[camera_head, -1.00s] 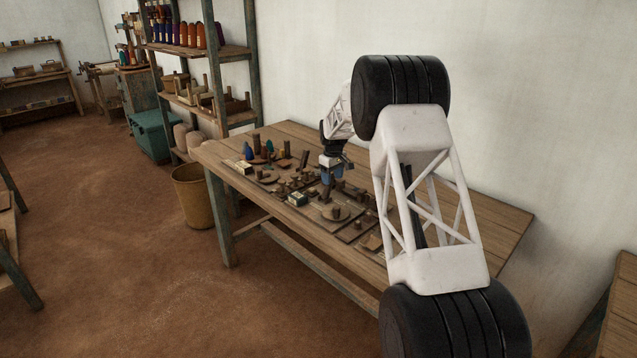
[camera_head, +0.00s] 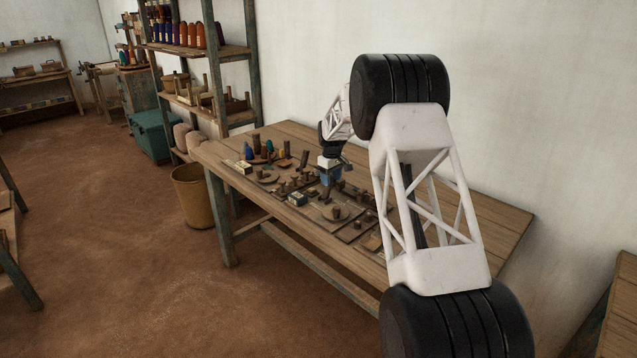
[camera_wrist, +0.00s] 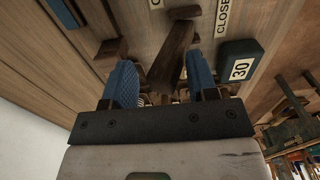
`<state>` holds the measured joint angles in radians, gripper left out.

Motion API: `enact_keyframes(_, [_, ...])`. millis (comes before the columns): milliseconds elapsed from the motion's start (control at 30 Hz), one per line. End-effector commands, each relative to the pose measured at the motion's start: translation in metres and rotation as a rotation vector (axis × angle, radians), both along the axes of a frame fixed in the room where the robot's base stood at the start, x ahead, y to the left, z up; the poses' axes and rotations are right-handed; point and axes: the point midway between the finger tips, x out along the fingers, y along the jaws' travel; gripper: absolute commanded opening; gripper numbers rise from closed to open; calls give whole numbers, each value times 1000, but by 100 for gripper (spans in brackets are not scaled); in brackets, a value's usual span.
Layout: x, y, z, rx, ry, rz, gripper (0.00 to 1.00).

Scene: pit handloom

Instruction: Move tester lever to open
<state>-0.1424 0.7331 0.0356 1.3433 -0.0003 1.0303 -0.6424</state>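The tester lever, a dark brown wooden bar (camera_wrist: 174,52), shows in the wrist view between and beyond my fingers, tilted and closer to the right finger. A white label reading "CLOSE" (camera_wrist: 222,18) is to its right. My gripper (camera_wrist: 162,72) has two blue fingers spread apart, with a visible gap to the lever on the left; contact on the right cannot be told. In the head view my gripper (camera_head: 329,179) is low over the crowded bench, and the lever cannot be made out clearly there.
A brown wooden block (camera_wrist: 110,50) is near the left finger. The wooden bench (camera_head: 460,215) holds several small boards, pegs and cones around my gripper. Its right end is bare.

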Motion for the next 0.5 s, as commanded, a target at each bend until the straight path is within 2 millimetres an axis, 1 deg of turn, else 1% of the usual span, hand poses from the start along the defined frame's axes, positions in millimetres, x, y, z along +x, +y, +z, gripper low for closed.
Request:
enact_keyframes(267, [0, 0, 8, 1, -1, 0, 53])
enact_keyframes(500, [0, 1, 24, 1, -2, 0, 53])
